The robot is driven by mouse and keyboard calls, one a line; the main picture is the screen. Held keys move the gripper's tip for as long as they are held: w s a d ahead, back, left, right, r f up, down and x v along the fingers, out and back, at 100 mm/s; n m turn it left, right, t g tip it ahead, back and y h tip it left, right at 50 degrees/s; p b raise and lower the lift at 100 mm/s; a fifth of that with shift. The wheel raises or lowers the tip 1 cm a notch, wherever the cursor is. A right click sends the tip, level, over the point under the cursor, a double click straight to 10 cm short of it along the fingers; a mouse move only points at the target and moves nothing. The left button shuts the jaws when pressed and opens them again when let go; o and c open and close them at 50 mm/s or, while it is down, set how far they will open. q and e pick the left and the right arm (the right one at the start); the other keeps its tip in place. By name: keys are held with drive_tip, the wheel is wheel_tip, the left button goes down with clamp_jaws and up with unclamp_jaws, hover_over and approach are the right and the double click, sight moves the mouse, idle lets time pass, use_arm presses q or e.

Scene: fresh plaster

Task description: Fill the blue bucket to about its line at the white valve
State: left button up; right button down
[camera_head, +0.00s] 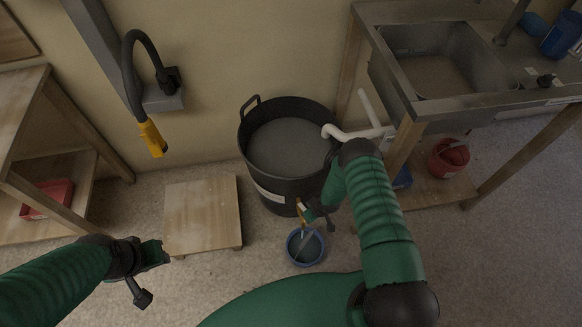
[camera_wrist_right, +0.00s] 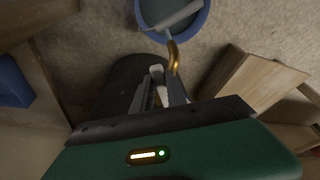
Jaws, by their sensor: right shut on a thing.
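The blue bucket (camera_head: 306,247) stands upright on the floor in front of the black barrel (camera_head: 278,185), below a brass spout (camera_wrist_right: 174,58). In the right wrist view the bucket (camera_wrist_right: 204,22) holds dark liquid, and a pale streak like running water goes from the spout tip into it. Its fill line cannot be made out. My right gripper (camera_wrist_right: 158,88) is shut on the white valve (camera_wrist_right: 156,73) at the spout. In the head view my right gripper (camera_head: 305,211) reaches low on the barrel's side. My left gripper (camera_head: 160,253) is away from everything; its fingers are unclear.
A low wooden platform (camera_head: 202,214) stands left of the barrel. A sink bench (camera_head: 435,110) with a white drain pipe (camera_head: 358,133) and a red bucket (camera_head: 448,158) is at the right. A yellow-ended hose (camera_head: 152,138) hangs on the wall. The front floor is clear.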

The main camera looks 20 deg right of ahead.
drive_tip(key=shift+w+d, duration=0.1)
drive_tip(key=shift+d, duration=0.1)
drive_tip(key=w+d+n+b, duration=0.1)
drive_tip(key=n+b, duration=0.3)
drive_tip(key=b, duration=0.1)
drive_tip(key=w+d+n+g+y+b, duration=0.1)
drive_tip(key=w+n+b, duration=0.1)
drive_tip(key=n+b, duration=0.2)
drive_tip(key=w+d+n+g+y+b, duration=0.1)
drive_tip(key=d+n+b, duration=0.1)
drive_tip(key=n+b, duration=0.2)
drive_tip(key=shift+w+b, duration=0.15)
drive_tip(key=shift+b, duration=1.2)
drive_tip(key=c, duration=1.4)
unclamp_jaws()
drive_tip(key=p+v, duration=0.8)
drive_tip(key=v, duration=0.4)
drive_tip(key=shift+d+p, duration=0.2)
drive_tip(key=shift+p, duration=0.2)
